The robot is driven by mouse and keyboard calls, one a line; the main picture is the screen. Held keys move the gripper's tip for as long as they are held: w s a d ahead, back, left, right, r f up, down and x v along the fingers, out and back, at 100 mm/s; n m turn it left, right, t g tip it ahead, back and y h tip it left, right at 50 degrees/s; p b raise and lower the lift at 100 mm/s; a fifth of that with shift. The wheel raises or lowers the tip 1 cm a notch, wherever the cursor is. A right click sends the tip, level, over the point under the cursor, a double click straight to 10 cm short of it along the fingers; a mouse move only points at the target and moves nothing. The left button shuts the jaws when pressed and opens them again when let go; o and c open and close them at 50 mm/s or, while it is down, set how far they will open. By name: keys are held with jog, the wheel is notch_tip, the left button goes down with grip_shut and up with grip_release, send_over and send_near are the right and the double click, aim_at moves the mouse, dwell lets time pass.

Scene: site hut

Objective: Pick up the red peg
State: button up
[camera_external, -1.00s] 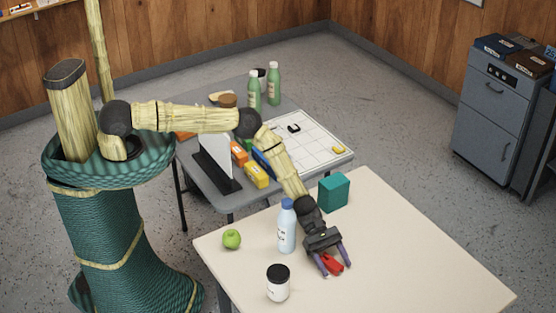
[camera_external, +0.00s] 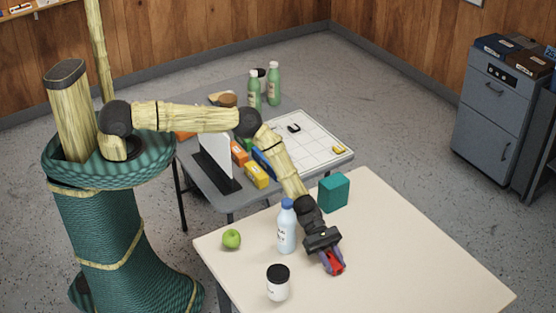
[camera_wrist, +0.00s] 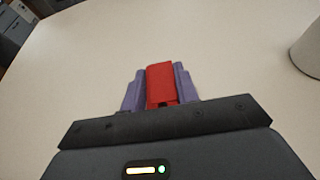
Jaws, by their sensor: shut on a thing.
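The red peg (camera_external: 334,262) is between the two purple fingers of my gripper (camera_external: 332,264), low over the cream table (camera_external: 420,240). The wrist view also shows the red peg (camera_wrist: 161,82), with a purple finger pressed against each side of it. My gripper (camera_wrist: 160,88) is shut on it. I cannot tell whether the peg still touches the table top.
A blue-capped bottle (camera_external: 286,228) stands close to the left of my gripper. A black-lidded white jar (camera_external: 278,284), a green apple (camera_external: 231,239) and a teal box (camera_external: 334,192) are also on the table. The table's right side is clear. A grey table (camera_external: 225,205) with several items stands behind.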

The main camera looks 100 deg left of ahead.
notch_tip(320, 180, up, 10)
jog(key=b, duration=0.1)
